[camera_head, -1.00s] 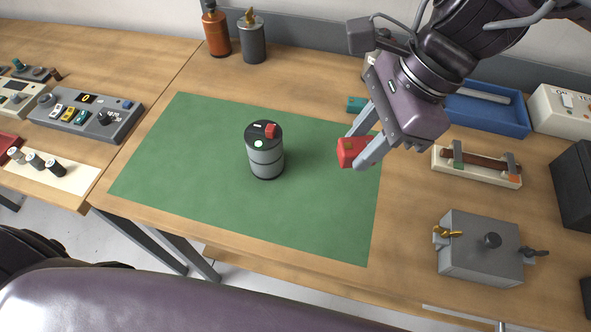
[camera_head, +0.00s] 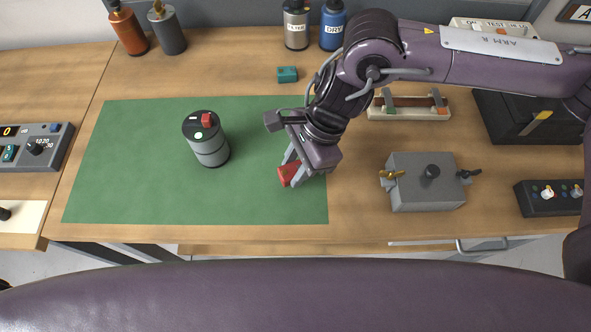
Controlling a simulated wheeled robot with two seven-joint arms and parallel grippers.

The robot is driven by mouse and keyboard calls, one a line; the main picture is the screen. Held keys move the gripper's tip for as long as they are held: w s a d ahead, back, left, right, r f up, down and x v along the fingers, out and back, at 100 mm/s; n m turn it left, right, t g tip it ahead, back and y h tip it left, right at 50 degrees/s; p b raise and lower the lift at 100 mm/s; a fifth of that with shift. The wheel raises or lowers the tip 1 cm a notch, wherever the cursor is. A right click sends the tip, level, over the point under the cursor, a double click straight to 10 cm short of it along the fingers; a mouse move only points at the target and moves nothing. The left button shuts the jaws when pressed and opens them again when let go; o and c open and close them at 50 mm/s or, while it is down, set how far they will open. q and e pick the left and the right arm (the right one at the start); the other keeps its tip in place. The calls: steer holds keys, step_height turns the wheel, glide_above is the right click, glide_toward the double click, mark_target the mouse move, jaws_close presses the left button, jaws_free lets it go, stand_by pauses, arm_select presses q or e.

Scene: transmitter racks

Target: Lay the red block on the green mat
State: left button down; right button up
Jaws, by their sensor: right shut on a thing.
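The red block (camera_head: 287,174) is between the fingers of my right gripper (camera_head: 291,172), which is shut on it. The block shows over the right part of the green mat (camera_head: 150,195), inside its right edge. I cannot tell whether the block touches the mat or hangs just above it. The gripper points down and slightly left, and its fingers cover part of the block. My left gripper is not in view.
A grey drum (camera_head: 210,147) with a black top and red knob stands on the mat, left of the gripper. A grey box with clamps (camera_head: 425,182) stands to the right. A teal block (camera_head: 287,74) lies behind the mat. The mat's front is clear.

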step_height(320, 180, down, 4)
steer(key=shift+r+p, duration=0.25)
steer(key=shift+p, duration=0.1)
steer(key=shift+f+b, duration=0.25)
steer(key=shift+b, duration=0.15)
steer(key=o, duration=1)
steer(key=shift+c, duration=0.2)
steer(key=shift+r, duration=0.1)
